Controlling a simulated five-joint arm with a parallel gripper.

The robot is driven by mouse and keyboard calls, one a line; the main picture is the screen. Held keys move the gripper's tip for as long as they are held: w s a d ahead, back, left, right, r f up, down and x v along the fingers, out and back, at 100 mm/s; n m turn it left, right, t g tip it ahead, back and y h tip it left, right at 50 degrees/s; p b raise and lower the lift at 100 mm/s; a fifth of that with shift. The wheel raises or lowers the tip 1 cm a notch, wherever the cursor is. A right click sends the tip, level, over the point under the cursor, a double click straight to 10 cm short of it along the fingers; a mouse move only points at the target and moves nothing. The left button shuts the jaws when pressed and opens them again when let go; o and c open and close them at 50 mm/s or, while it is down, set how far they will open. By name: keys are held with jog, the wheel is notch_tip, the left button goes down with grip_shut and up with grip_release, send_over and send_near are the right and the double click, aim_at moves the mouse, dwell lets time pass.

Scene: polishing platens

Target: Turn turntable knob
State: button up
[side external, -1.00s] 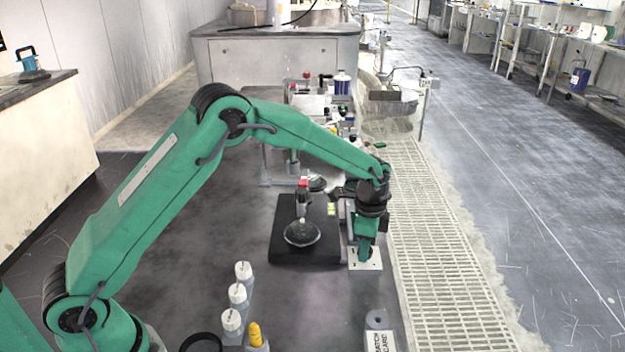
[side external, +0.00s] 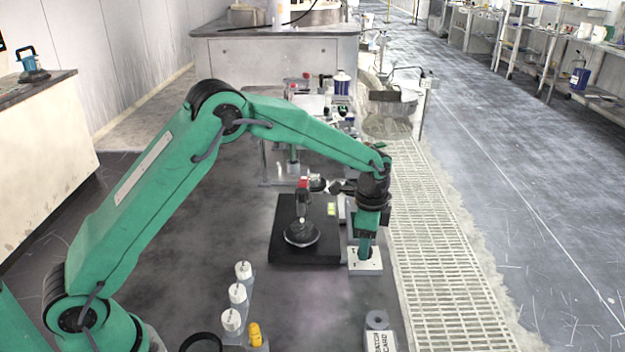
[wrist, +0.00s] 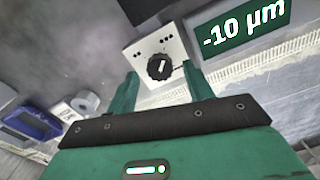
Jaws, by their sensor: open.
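The knob (wrist: 160,67) is a dark, ridged dial with a white pointer line. It sits on a white plate (wrist: 146,47) with small dark marks around it. My gripper (wrist: 160,72) is open, its two green fingers apart on the left and right of the knob in the wrist view. I cannot tell whether either finger touches it. In the side view my gripper (side external: 367,250) points down over the white plate (side external: 372,268), and the knob is hidden or too small to make out there.
A black base with a round dark disc (side external: 302,232) stands just left of the plate. A green "-10 µm" display (wrist: 240,26) shows near the knob. White-capped bottles (side external: 238,293) and a grey roll (side external: 377,320) stand nearer. A floor grating (side external: 430,250) runs along the right.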

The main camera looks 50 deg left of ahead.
notch_tip(320, 180, up, 6)
jog(key=shift+r, duration=0.1)
dwell(0.4)
jog(key=shift+r, duration=0.15)
jog(key=shift+s+r, duration=0.1)
jog(key=shift+r, duration=0.05)
jog(key=s+a+r+n+t, duration=0.1)
jog(key=s+a+r+n, duration=0.2)
jog(key=s+r, duration=0.4)
jog(key=s+a+r+n+t, duration=0.2)
jog(key=s+a+r+n, duration=0.15)
jog(key=s+r, duration=0.35)
jog(key=s+a+n+t, duration=0.2)
jog(key=s+a+n, duration=0.2)
jog(key=s, duration=1.3)
jog(key=shift+s+a+f+n+t, duration=0.2)
jog(key=shift+s+f+n+t, duration=0.1)
jog(key=shift+n, duration=0.45)
